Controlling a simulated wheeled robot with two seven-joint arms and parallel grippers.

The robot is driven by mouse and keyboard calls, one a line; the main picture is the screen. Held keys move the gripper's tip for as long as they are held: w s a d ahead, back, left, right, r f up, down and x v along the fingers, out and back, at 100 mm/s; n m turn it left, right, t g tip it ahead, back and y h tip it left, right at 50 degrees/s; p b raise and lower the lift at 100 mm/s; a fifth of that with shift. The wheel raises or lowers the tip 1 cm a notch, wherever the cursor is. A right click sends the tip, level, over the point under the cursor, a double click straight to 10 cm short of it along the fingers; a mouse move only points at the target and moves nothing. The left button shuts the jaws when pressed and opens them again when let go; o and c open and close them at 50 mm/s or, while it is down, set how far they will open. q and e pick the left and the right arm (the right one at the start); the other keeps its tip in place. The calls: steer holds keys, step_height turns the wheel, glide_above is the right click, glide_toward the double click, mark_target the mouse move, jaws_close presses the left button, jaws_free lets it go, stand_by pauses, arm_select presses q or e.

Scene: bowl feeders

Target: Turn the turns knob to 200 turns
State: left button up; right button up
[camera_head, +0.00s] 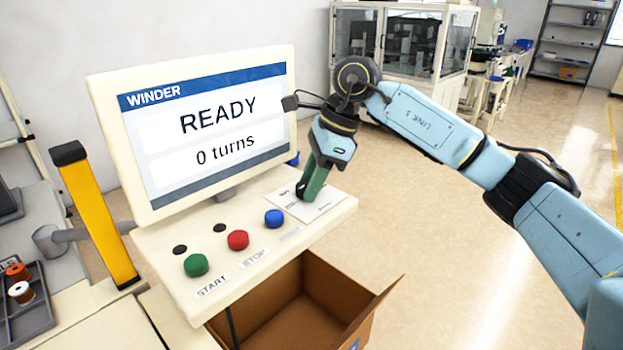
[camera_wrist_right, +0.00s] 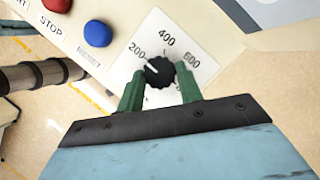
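The black turns knob (camera_wrist_right: 160,72) sits on a white dial card on the winder panel. Its white mark points up and left, toward the printed 200. The 400 and 600 marks show above and to the right; the lower scale is partly hidden by my fingers. My right gripper (camera_wrist_right: 160,74) has one green finger on each side of the knob, with no clear gap between. In the head view my right gripper (camera_head: 302,192) reaches down to the card and mostly hides the knob. The screen (camera_head: 212,130) reads READY, 0 turns. My left gripper is out of view.
Green START (camera_head: 196,264), red STOP (camera_head: 238,240) and blue (camera_head: 275,219) buttons stand left of the knob. An open cardboard box (camera_head: 357,325) is below the panel. A yellow post (camera_head: 97,215) and spool tray (camera_head: 38,318) are at left. Floor on the right is clear.

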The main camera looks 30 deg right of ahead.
steer(key=o, duration=0.4)
steer(key=v, duration=1.3)
steer(key=shift+s+d+r+p, duration=0.1)
steer(key=shift+d+r+p, duration=0.1)
steer(key=shift+p, duration=0.15)
